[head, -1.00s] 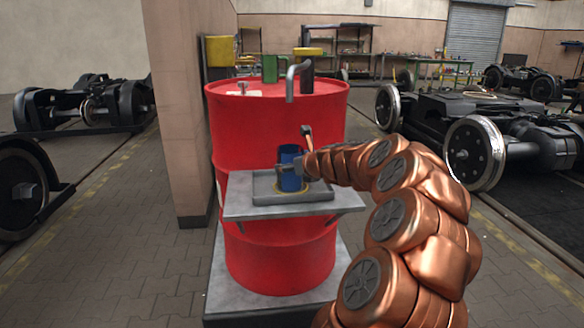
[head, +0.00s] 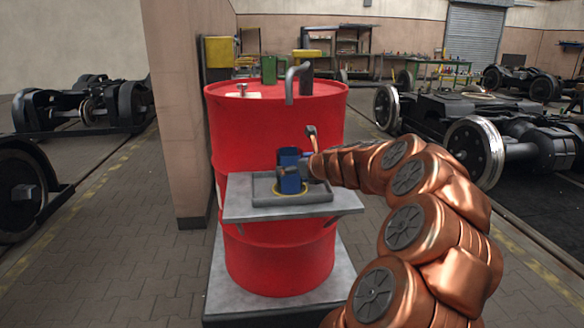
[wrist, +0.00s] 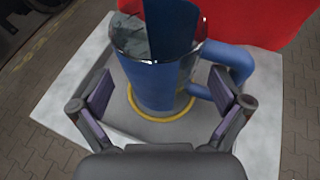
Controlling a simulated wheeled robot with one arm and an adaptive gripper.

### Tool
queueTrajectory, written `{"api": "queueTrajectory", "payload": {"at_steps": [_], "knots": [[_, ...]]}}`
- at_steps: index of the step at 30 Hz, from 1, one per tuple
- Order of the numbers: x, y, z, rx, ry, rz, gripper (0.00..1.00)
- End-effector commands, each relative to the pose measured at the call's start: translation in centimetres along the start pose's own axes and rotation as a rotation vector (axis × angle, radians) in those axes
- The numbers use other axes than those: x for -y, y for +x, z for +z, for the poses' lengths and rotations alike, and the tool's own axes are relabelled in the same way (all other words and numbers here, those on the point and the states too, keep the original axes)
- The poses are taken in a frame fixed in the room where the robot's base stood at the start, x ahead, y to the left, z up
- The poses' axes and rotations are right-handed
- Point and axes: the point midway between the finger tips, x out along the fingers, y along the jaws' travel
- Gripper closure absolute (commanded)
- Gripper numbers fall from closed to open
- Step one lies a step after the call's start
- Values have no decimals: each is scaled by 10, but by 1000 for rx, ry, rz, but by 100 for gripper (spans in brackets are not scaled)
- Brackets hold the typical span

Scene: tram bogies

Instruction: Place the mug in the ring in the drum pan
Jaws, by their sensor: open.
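The blue mug (head: 290,172) stands upright in the shallow grey drum pan (head: 262,201) on the shelf in front of the red drum. In the wrist view the mug (wrist: 152,85) rests within the yellow ring (wrist: 160,116), whose near edge shows in front of its base; the far part of the ring is hidden. Its handle (wrist: 235,65) points right. My gripper (head: 306,170) is at the mug in the head view. In the wrist view my gripper (wrist: 162,108) is open, its two padded fingers apart on either side of the mug's near side, with gaps to its wall.
The red drum (head: 280,258) rises behind the shelf (head: 240,212), with a grey bent pipe (head: 291,82) and a green can (head: 269,69) at its top. A pillar (head: 180,120) stands close on the left. Wheeled bogies (head: 480,150) stand to the right.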

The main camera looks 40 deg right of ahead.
Motion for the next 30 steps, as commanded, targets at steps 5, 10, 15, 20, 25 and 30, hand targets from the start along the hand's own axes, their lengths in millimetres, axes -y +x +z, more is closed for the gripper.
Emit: {"api": "queueTrajectory", "payload": {"at_steps": [5, 10, 15, 20, 25, 30], "knots": [[1, -32, 2, 1, 1, -3, 0], [1, -60, 2, 1, -1, -3, 0], [1, -80, 1, 0, 0, -2, 0], [1, -89, 0, 0, -1, -1, 0], [0, -91, 0, 0, -1, 0, 0], [-5, -90, 0, -3, -16, 10, 0]]}}
